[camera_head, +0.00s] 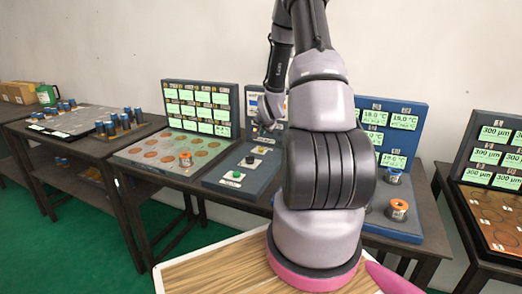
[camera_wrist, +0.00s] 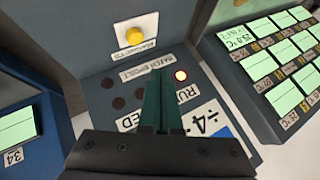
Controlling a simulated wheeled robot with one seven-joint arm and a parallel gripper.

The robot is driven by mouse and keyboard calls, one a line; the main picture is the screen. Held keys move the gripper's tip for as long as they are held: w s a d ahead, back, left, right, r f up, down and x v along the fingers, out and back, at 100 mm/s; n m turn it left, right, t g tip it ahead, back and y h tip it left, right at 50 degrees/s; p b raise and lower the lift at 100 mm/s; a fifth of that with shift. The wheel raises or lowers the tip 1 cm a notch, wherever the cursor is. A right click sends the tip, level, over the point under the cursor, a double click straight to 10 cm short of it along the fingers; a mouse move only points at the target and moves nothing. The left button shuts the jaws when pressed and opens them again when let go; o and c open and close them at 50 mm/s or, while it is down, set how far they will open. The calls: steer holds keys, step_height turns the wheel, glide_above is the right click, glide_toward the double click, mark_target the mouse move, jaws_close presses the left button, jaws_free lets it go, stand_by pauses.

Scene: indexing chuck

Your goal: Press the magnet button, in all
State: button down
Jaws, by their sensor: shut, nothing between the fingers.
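In the wrist view a yellow round button (camera_wrist: 134,36) sits on a pale square plate beside an upside-down label I cannot read surely. My gripper (camera_wrist: 163,88) is shut and empty, its dark green fingers over the console's upright panel, apart from the yellow button. In the head view my gripper (camera_head: 266,118) is small, in front of that panel.
A green-screened display board (camera_head: 200,107) stands left, and a blue one (camera_head: 392,130) right, partly behind my arm.

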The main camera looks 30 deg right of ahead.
mark_target(261, 152)
steer(key=shift+f, duration=1.95)
steer(key=shift+f, duration=0.1)
stand_by(0.5)
steer(key=shift+f, duration=0.3)
steer(key=shift+f, duration=0.45)
stand_by(0.8)
steer(key=shift+r, duration=0.85)
steer(key=shift+r, duration=0.1)
steer(key=shift+r, duration=2.4)
